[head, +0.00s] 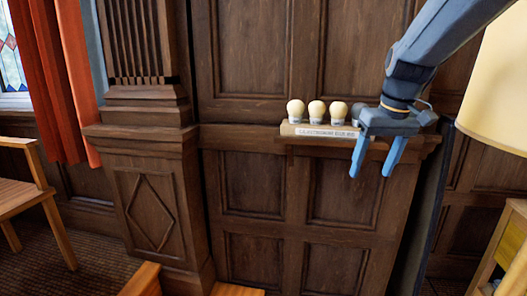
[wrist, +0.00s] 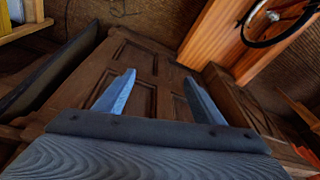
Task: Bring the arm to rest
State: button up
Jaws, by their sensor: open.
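My gripper (head: 374,168) hangs at the right end of a narrow wall shelf in the head view, its two blue fingers apart and pointing down. My blue arm (head: 440,45) reaches in from the upper right. In the wrist view the two fingers of my gripper (wrist: 159,82) stand wide apart with nothing between them. Dark wood panelling (wrist: 143,100) lies beyond them. I cannot tell whether the gripper touches the shelf.
Three cream bulb-shaped pieces (head: 316,112) stand on the shelf, left of my gripper, behind a white label strip (head: 327,132). A cream lampshade (head: 497,85) is close on the right. A wooden chair (head: 35,195) stands left. An orange wooden surface (wrist: 235,30) with a black ring shows in the wrist view.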

jog(key=s+a+f+g, duration=0.1)
jog(key=s+a+f, duration=0.3)
jog(key=s+f, duration=0.5)
jog(key=s+a+f+m+g, duration=0.1)
jog(key=s+a+f, duration=0.2)
jog(key=s+f, duration=0.7)
jog(key=shift+s+a+f+h, duration=0.3)
jog(key=shift+a+f+h, duration=0.1)
jog(key=shift+f, duration=0.15)
jog(key=shift+o, duration=0.3)
